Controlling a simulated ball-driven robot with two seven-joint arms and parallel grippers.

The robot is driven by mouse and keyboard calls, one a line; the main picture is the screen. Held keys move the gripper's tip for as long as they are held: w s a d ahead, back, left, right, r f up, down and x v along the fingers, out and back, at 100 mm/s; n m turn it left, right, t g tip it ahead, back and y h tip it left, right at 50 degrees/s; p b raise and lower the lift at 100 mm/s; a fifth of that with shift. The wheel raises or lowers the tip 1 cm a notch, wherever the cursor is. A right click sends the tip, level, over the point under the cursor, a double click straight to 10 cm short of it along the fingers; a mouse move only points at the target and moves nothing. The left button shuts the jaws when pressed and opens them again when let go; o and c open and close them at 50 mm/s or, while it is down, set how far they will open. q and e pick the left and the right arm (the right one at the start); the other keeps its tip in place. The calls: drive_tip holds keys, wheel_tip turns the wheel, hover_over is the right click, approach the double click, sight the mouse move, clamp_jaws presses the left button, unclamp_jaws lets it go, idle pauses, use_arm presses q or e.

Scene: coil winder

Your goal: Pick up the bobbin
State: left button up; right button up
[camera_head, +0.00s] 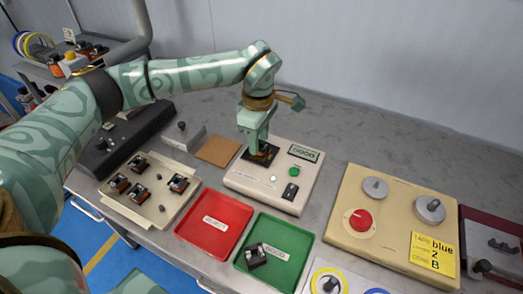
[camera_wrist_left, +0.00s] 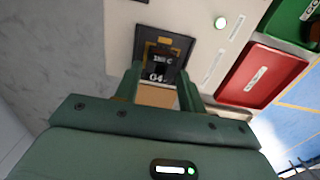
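A small dark bobbin (camera_wrist_left: 160,67) with white markings sits in the black socket of a cream tester (camera_head: 236,178). My left gripper (camera_head: 256,149) points down over that socket and mostly hides the bobbin in the head view. In the left wrist view the two green fingers (camera_wrist_left: 160,78) stand apart, one at each side of the bobbin's near end. The gripper looks open; I cannot tell whether either finger touches the bobbin. The tester's display (camera_head: 304,152) appears to read GOOD. My right gripper is not in view.
A red tray (camera_head: 205,228) and a green tray (camera_head: 290,247) holding one dark part (camera_head: 256,254) lie in front of the tester. A pale plate (camera_head: 150,210) with several dark parts is at left. A beige knob box (camera_head: 385,200) is at right.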

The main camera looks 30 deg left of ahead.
use_arm(q)
wheel_tip(320, 180, down, 2)
drive_tip(key=shift+f, duration=0.25)
drive_tip(key=shift+r, duration=0.15)
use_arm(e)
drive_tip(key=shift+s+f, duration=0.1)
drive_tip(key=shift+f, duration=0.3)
use_arm(q)
drive_tip(key=c, duration=0.7)
